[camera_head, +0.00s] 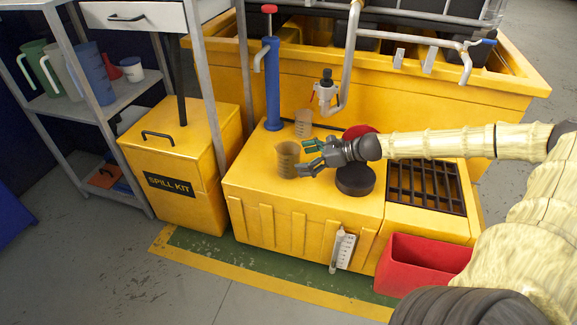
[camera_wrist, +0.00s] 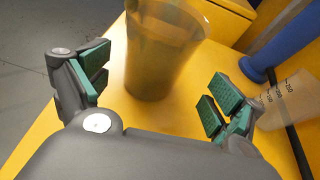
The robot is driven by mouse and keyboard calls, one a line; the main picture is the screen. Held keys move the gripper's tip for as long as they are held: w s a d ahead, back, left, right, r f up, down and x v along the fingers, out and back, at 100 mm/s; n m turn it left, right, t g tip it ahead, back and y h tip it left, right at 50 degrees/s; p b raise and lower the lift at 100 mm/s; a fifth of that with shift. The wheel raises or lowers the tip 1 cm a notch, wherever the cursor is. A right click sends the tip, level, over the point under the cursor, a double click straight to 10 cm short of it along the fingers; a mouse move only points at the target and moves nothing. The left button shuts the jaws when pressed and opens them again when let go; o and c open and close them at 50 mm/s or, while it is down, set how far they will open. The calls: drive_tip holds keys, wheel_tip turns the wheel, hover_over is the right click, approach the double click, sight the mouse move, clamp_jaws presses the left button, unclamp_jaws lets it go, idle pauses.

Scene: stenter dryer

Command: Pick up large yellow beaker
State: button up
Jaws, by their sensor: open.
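The large yellow beaker (camera_head: 287,160) is translucent and brownish-yellow. It stands upright on the yellow cabinet top (camera_head: 330,205), near its left side. In the wrist view the beaker (camera_wrist: 160,50) is just ahead of my gripper (camera_wrist: 154,88), roughly between its two green-padded fingers. The fingers are spread apart and do not appear to touch it. In the head view my gripper (camera_head: 307,156) reaches in from the right, at the beaker's right side. The beaker's upper rim is cut off at the top of the wrist view.
A second, paler graduated beaker (camera_head: 304,123) stands behind; the wrist view shows it at right (camera_wrist: 290,98). A blue hand pump (camera_head: 272,85), a tap (camera_head: 326,90) and a black round object (camera_head: 355,179) are close by. A grate (camera_head: 425,187) lies to the right.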

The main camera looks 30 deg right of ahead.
sight(295, 161)
drive_tip(key=shift+w+a+f+b, duration=0.4)
drive_tip(key=shift+a+b, duration=0.3)
drive_tip(key=shift+b, duration=0.1)
drive_tip(key=shift+w+a+f+b, duration=0.25)
drive_tip(key=shift+w+a+b, duration=0.1)
drive_tip(key=shift+a+b, duration=0.35)
drive_tip(key=shift+b+x, duration=0.85)
drive_tip(key=shift+x, duration=0.15)
drive_tip(key=shift+w+r, duration=0.1)
drive_tip(key=shift+r, duration=0.1)
drive_tip(key=c, duration=1.3)
drive_tip(key=shift+r, duration=0.1)
wheel_tip(295, 161, up, 10)
drive_tip(key=p, duration=0.8)
drive_tip(key=shift+w, duration=0.1)
